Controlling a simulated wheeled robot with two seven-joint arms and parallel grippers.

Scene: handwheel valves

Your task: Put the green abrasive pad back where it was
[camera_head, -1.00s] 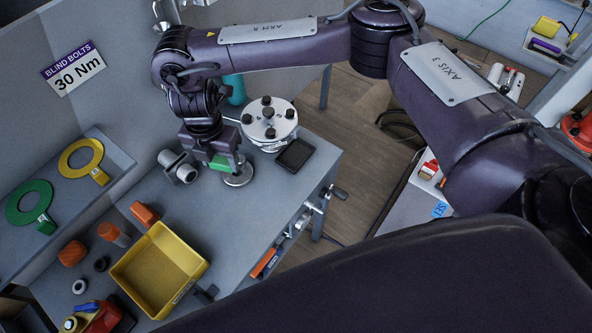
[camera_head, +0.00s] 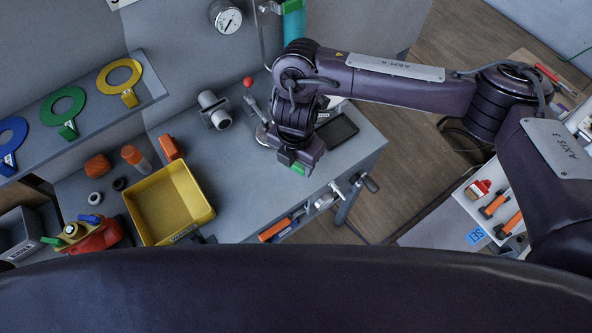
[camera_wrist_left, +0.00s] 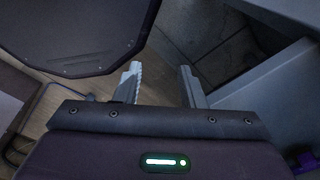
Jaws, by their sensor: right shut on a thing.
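The green abrasive pad (camera_head: 298,169) shows as a small green patch at the jaws of my right gripper (camera_head: 294,162). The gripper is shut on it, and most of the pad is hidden. In the head view this gripper is over the right part of the grey bench (camera_head: 255,205), near its front edge. A dark square plate (camera_head: 337,131) lies on the bench just to its right. I cannot tell the pad's height above the bench. My left gripper (camera_wrist_left: 160,85) shows only in the left wrist view; its fingers are apart with nothing between them.
A yellow bin (camera_head: 170,205) stands left of the right gripper. A silver cylindrical fitting (camera_head: 214,110) and a red-knobbed lever (camera_head: 248,83) are behind. Clamp handles (camera_head: 352,187) stick out at the bench front. Orange parts (camera_head: 134,156) stand behind the bin. Bench between bin and gripper is clear.

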